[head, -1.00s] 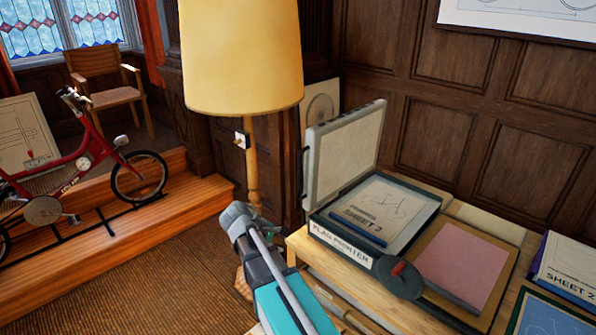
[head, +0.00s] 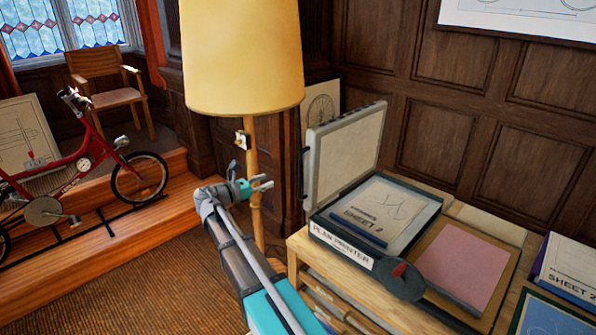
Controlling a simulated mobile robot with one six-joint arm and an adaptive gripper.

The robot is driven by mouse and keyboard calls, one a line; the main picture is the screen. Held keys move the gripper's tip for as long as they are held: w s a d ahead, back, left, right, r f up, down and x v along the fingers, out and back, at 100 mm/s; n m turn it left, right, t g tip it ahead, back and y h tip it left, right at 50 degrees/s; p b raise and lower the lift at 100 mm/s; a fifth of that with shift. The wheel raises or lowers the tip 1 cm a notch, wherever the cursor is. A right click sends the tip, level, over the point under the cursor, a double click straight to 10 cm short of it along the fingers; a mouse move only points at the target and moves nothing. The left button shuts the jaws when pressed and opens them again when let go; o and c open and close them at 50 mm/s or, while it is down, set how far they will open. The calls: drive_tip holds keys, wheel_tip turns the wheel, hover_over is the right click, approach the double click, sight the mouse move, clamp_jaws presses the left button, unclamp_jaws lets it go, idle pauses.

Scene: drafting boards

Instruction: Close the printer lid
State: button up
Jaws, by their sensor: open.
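The plan printer (head: 345,262) is a dark shallow box on the wooden table, with a sheet marked "SHEET 2" (head: 366,222) lying inside it. Its pale, grey-rimmed lid (head: 345,153) stands raised at the printer's left-rear side, tilted slightly outward. My gripper (head: 266,184) is open and empty. In the picture it is left of the lid, in front of the lamp pole, and apart from the lid. The lid's outer face is hidden from this view.
A round dark disc with a red mark (head: 401,279) sits at the printer's front corner. A pink sheet on a board (head: 462,262) lies to the right. The floor lamp (head: 243,65) stands close behind my gripper. A red bicycle (head: 85,165) is at far left.

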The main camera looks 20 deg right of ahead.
sight(300, 170)
drive_tip(key=shift+d, duration=0.2)
drive_tip(key=w+d, duration=0.2)
drive_tip(key=d, duration=1.1)
drive_tip(key=shift+d, duration=0.15)
clamp_jaws()
